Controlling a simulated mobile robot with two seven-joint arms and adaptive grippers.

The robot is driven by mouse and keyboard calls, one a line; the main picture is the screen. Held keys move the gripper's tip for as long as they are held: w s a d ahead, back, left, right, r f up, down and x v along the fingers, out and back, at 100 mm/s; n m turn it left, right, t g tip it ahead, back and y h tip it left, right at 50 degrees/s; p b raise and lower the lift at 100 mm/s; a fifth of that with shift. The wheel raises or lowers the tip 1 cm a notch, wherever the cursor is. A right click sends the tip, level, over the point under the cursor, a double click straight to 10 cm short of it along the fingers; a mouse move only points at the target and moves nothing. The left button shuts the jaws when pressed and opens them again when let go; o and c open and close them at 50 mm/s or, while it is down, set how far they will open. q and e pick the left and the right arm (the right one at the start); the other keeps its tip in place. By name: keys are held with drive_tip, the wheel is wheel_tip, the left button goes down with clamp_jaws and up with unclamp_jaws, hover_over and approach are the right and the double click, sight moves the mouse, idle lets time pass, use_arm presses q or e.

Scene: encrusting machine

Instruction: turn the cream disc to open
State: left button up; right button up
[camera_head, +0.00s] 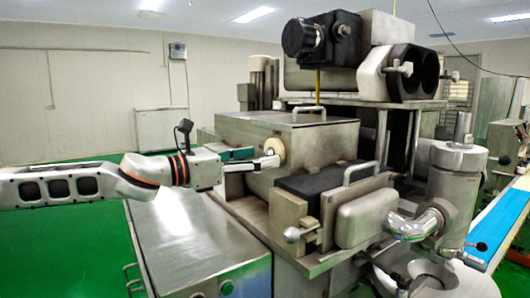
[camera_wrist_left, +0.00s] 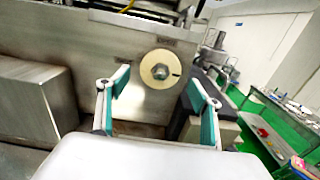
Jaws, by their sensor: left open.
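The cream disc (camera_head: 274,151) sits on the left-facing side of the steel machine housing (camera_head: 312,148). In the left wrist view the disc (camera_wrist_left: 160,70) is round, with a metal hex bolt at its centre and a small dark mark at its right edge. My left gripper (camera_head: 270,163) reaches in from the left, close to the disc. In the left wrist view its two teal-padded fingers (camera_wrist_left: 160,88) are spread apart, with nothing between them. The disc appears beyond the fingertips, and I see no contact. My right gripper is not in view.
A steel cabinet (camera_head: 190,240) stands below my left arm. A black-topped block with a handle (camera_head: 330,181) and a steel cylinder (camera_head: 456,190) stand to the right. A blue conveyor (camera_head: 500,222) runs at far right. The green floor at left is open.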

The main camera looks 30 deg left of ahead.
sight(274, 153)
use_arm(q)
drive_tip(key=shift+b+x, duration=0.6)
drive_tip(key=shift+x, duration=0.65)
drive_tip(key=c, duration=1.1)
